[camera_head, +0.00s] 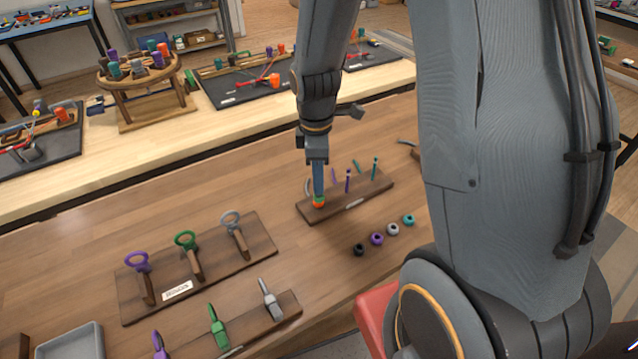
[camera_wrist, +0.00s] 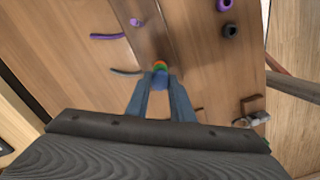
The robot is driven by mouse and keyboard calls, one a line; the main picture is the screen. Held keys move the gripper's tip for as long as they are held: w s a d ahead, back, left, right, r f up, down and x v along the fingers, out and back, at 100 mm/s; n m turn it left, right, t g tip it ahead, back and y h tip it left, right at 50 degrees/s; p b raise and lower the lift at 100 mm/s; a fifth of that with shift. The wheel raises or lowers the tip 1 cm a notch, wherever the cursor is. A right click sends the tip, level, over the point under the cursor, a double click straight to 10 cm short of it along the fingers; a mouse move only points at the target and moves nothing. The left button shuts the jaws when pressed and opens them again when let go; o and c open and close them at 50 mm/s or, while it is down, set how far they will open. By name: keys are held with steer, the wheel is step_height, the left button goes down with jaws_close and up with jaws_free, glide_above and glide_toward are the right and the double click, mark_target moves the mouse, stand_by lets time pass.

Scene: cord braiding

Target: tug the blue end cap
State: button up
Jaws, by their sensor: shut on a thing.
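My gripper (camera_head: 318,190) points down at the near left end of a dark wooden board (camera_head: 349,204) on the bench. It also shows in the wrist view (camera_wrist: 159,84), shut on the blue end cap (camera_wrist: 159,80), which is mostly hidden between the fingertips. Orange and green bands (camera_wrist: 160,66) show just past the fingertips; the orange one (camera_head: 318,203) shows in the head view. In the head view the blue cap cannot be told from the fingers.
A purple peg (camera_head: 347,181) and a teal peg (camera_head: 375,168) stand on the same board. Loose black (camera_head: 359,249), purple (camera_head: 377,239), grey (camera_head: 393,229) and teal (camera_head: 409,220) caps lie in front. A tool rack (camera_head: 205,270) stands at left, with clear bench between.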

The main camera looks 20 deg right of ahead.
stand_by(0.6)
steer(key=shift+f, duration=0.15)
steer(key=shift+c, duration=0.8)
steer(key=o, duration=1.4)
steer(key=shift+r+p, duration=0.2)
steer(key=shift+p, duration=0.1)
steer(key=shift+a+r+p, duration=0.1)
steer(key=shift+r+p, duration=2.5)
steer(key=shift+r, duration=0.3)
